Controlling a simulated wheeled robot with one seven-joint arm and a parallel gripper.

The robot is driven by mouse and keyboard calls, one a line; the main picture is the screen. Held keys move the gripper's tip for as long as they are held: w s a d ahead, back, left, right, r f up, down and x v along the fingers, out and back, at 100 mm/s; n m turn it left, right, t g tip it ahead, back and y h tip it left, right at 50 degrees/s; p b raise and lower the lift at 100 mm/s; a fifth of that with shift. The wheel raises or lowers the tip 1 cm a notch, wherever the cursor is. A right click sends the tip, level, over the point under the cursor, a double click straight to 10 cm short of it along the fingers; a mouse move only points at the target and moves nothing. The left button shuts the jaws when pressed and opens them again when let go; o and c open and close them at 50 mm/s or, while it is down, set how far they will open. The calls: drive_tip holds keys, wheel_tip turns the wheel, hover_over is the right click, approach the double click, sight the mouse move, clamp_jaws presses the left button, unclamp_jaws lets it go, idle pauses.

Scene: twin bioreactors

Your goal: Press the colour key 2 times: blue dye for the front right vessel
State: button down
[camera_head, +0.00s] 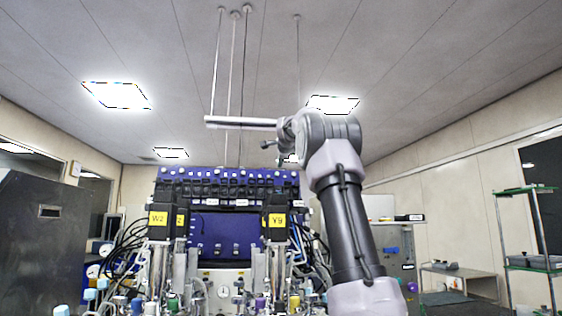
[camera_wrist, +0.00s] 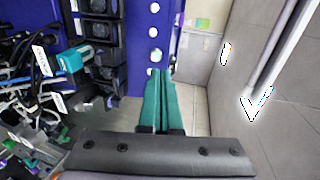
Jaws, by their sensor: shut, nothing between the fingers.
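The twin bioreactor stand (camera_head: 228,222) fills the middle of the head view, with a blue back panel and black modules along its top. Yellow labels mark its left column (camera_head: 158,218) and right column (camera_head: 277,220). The vessels below are crowded by tubes and cut off by the lower edge. I cannot make out the colour key or blue dye in either view. My gripper (camera_wrist: 159,75) shows in the wrist view, its green fingers together and empty. Behind them is a blue panel (camera_wrist: 136,62) with a row of white round spots; I cannot tell whether the fingers touch it.
Black modules (camera_wrist: 103,45) and loose cables are left of my fingers in the wrist view. A dark cabinet (camera_head: 45,245) stands at the left of the head view. A glass-shelved rack (camera_head: 530,190) and a low table (camera_head: 455,272) stand at the right.

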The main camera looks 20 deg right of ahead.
sight(277, 172)
drive_tip(key=shift+x, duration=2.4)
drive_tip(key=shift+x, duration=0.95)
drive_tip(key=shift+w, duration=0.1)
drive_tip(key=shift+w+d+f, duration=0.1)
drive_tip(key=shift+w+f, duration=0.05)
drive_tip(key=shift+w, duration=0.1)
drive_tip(key=shift+v, duration=1.4)
drive_tip(key=shift+s, duration=0.1)
drive_tip(key=shift+v, duration=2.9)
